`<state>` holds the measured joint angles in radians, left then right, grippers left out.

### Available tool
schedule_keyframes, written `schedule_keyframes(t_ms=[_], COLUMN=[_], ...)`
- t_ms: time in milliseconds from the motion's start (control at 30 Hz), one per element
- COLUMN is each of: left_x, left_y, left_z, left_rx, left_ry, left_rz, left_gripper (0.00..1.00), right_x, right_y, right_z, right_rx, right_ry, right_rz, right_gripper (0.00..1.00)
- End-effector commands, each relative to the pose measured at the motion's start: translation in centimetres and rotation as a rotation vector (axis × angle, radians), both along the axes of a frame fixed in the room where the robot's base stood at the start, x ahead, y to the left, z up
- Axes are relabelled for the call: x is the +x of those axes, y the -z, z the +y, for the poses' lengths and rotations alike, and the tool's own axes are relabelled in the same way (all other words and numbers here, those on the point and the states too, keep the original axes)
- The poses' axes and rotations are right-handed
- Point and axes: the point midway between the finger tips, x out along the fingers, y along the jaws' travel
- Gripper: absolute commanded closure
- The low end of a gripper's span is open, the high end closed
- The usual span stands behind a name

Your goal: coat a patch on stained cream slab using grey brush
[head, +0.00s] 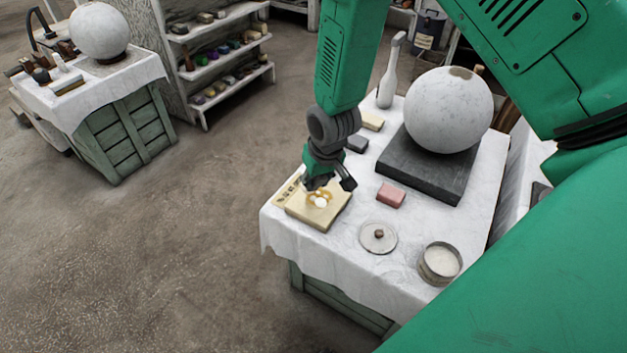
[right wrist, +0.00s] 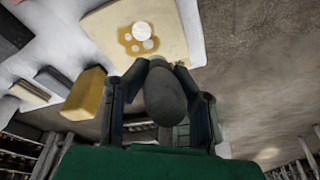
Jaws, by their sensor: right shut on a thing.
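The stained cream slab (head: 331,214) lies at the near left of the white-covered table; it also shows at the top of the right wrist view (right wrist: 104,22). An orange-brown stain marks it, with a white round patch (right wrist: 142,31) and smaller pale spots in the stain. My right gripper (head: 326,183) is above the slab's far part, pointing down. In the right wrist view it is shut on a grey rounded thing, the grey brush (right wrist: 165,95), seen end-on. Whether the brush's tip touches the slab is hidden. My left gripper is out of view.
Around the slab are a pink block (head: 391,195), a round lid (head: 378,237), an open tin of white paste (head: 440,262), a dark block (head: 357,144) and a dark plinth (head: 418,170) bearing a plaster sphere (head: 447,110). A white bottle (head: 389,80) stands behind. Floor lies left.

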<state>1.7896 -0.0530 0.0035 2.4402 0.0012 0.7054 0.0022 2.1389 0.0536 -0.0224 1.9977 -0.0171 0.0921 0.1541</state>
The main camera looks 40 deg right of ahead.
Motion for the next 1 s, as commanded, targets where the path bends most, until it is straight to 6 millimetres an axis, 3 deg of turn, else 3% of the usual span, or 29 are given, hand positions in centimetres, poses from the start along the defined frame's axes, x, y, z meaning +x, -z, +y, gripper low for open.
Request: schedule_keyframes(t_ms=[100,300,600,1000], left_x=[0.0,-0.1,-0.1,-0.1], left_y=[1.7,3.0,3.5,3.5], left_z=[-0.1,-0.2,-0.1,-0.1], left_rx=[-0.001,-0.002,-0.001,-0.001], left_ry=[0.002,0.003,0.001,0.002], left_rz=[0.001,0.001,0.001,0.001], left_gripper=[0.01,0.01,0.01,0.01], right_x=[-0.1,-0.1,-0.1,-0.1], right_y=[1.9,3.1,4.3,4.7], right_z=[-0.5,-0.1,1.5,0.7], right_rx=[0.006,0.001,-0.008,0.005], right_ry=[0.003,0.003,0.000,0.004], right_rz=[0.000,0.000,0.001,0.002], right_gripper=[1.00,1.00,1.00,1.00])
